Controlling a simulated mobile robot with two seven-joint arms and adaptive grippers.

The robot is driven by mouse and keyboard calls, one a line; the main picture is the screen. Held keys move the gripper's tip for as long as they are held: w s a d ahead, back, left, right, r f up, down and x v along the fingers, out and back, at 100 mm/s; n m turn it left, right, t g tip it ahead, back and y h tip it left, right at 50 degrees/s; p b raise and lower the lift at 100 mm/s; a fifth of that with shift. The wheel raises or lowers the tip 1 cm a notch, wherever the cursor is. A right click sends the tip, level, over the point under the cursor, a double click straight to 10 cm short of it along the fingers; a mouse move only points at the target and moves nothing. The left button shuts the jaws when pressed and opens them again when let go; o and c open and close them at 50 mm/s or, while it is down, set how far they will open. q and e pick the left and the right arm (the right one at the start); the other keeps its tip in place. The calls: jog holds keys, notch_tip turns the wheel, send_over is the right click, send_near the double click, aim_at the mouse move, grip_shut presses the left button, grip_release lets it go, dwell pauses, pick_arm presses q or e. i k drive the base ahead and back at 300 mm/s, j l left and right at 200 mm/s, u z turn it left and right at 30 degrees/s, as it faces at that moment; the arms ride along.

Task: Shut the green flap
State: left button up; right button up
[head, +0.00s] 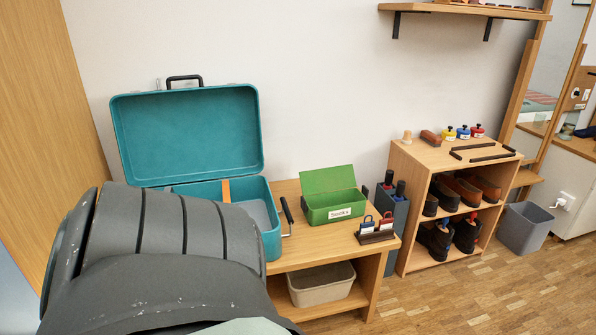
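A small green box (336,206) with a white label sits on the wooden bench, right of the teal suitcase. Its green flap (327,179) stands open, raised at the back and leaning toward the wall. The box's inside shows, and it looks empty. A large dark grey arm part of mine fills the lower left of the head view. Neither gripper shows in this view.
An open teal suitcase (187,133) stands on the bench (321,253), its lid up. A dark holder (377,238) with small padlock-like items sits at the front right of the box. A shoe shelf (411,211) stands to the right, beside a grey bin (527,228).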

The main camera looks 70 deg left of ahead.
aim_at(330, 179)
jog(key=u, duration=1.85)
jog(key=l, duration=0.5)
jog(key=i+l+z, duration=0.1)
jog(key=l, duration=0.4)
